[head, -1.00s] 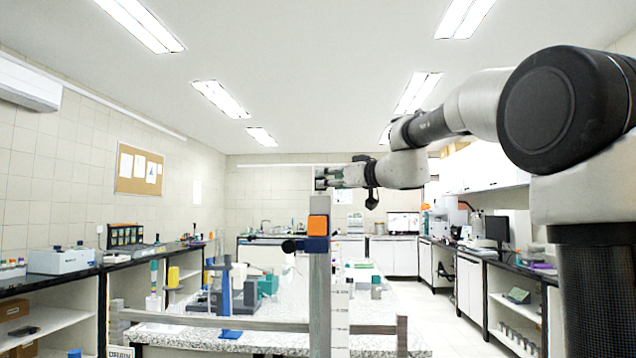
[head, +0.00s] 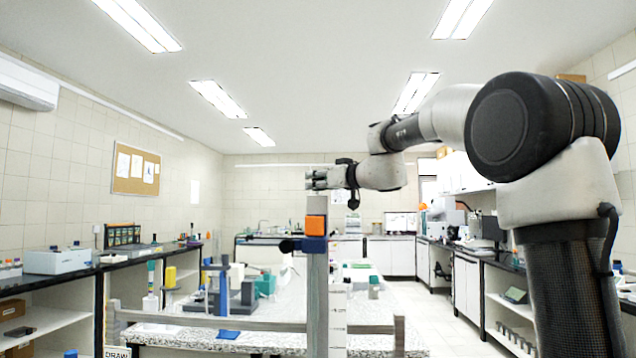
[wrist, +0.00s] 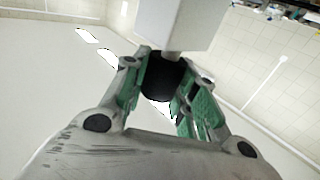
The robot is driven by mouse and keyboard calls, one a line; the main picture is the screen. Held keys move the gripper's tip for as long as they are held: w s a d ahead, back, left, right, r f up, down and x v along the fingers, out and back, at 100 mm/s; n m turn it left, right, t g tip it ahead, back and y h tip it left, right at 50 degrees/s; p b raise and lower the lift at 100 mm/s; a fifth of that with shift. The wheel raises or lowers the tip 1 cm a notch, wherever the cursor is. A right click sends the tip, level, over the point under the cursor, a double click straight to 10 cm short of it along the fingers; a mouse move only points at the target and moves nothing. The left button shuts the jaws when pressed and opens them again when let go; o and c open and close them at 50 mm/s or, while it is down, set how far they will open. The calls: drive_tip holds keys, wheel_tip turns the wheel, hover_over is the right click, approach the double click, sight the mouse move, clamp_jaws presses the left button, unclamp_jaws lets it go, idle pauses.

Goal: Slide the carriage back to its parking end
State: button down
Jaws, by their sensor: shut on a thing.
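My gripper (head: 312,180) shows in the head view above the top of an upright grey post. In the wrist view its green-lined fingers (wrist: 170,100) are shut on a black round knob (wrist: 165,76). The knob joins a white block (wrist: 180,22), which runs out of the top of the picture. I cannot tell for certain whether this block is the carriage. In the head view the held knob is too small to make out. An orange block (head: 316,225) and a blue piece (head: 313,245) with a dark knob (head: 289,245) sit on the post (head: 317,300).
Lab equipment (head: 235,290) stands on that bench. Dark-topped counters (head: 130,256) line the left wall, and white cabinets (head: 467,290) line the right. The air around my gripper looks open.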

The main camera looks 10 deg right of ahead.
drive_tip(key=s+d, duration=0.2)
drive_tip(key=d, duration=0.5)
drive_tip(key=s+d, duration=0.3)
drive_tip(key=d, duration=0.5)
drive_tip(key=shift+d, duration=0.25)
drive_tip(key=c, duration=1.1)
unclamp_jaws()
drive_tip(key=shift+d, duration=0.15)
drive_tip(key=shift+s, duration=0.1)
drive_tip(key=v, duration=1.2)
